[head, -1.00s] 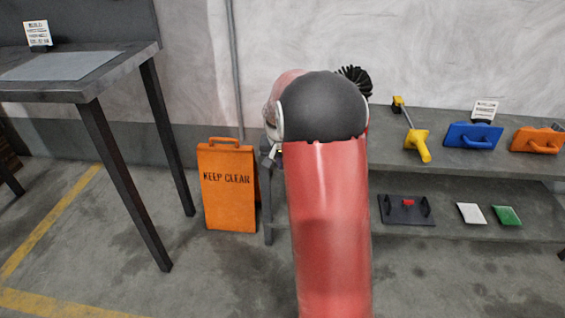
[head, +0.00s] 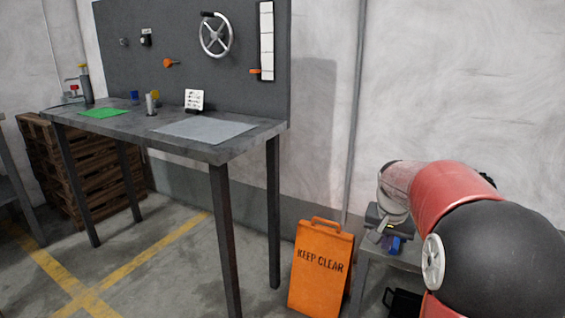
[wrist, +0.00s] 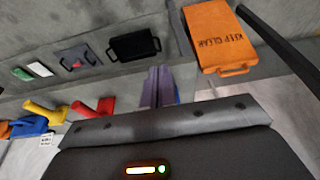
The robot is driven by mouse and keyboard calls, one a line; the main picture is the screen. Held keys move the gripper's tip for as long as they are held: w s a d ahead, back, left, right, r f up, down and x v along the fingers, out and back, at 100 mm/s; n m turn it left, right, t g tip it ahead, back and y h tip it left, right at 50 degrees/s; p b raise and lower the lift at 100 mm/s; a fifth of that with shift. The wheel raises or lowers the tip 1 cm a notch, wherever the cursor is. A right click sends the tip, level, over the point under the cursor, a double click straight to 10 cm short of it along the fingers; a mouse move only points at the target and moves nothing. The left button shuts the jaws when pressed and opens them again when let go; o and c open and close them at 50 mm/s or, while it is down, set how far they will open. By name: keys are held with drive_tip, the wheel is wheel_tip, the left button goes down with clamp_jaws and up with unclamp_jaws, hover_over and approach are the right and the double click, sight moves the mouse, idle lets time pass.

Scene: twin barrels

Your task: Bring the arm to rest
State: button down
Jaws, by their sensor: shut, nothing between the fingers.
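My red and black arm (head: 455,195) is bent at the right of the head view, above the low shelf bench. My gripper (wrist: 160,75) shows in the wrist view beyond the dark wrist housing, its two fingers together with nothing between them. In the head view the gripper end is small and partly hidden by the arm, near the left end of the shelf bench. I cannot tell there whether it touches anything.
An orange KEEP CLEAR sign (head: 320,268) stands on the floor left of my arm. A tall table (head: 225,150) with a handwheel panel (head: 185,45) is at left. The low shelf (wrist: 115,75) holds several coloured items. Open floor lies in front.

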drive_tip(key=s+a+r+n+t, duration=0.25)
drive_tip(key=s+a+r, duration=0.25)
drive_tip(key=s+a, duration=0.65)
drive_tip(key=s+a+f+n+y, duration=0.1)
drive_tip(key=s+a+n, duration=0.1)
drive_tip(key=s, duration=0.5)
drive_tip(key=s+a+f+n, duration=0.1)
drive_tip(key=s+n, duration=0.1)
drive_tip(key=s, duration=0.5)
drive_tip(key=shift+s+a+f+y, duration=0.3)
drive_tip(key=shift+a+f+y, duration=0.05)
drive_tip(key=shift+a+y, duration=0.05)
drive_tip(key=shift+d, duration=0.1)
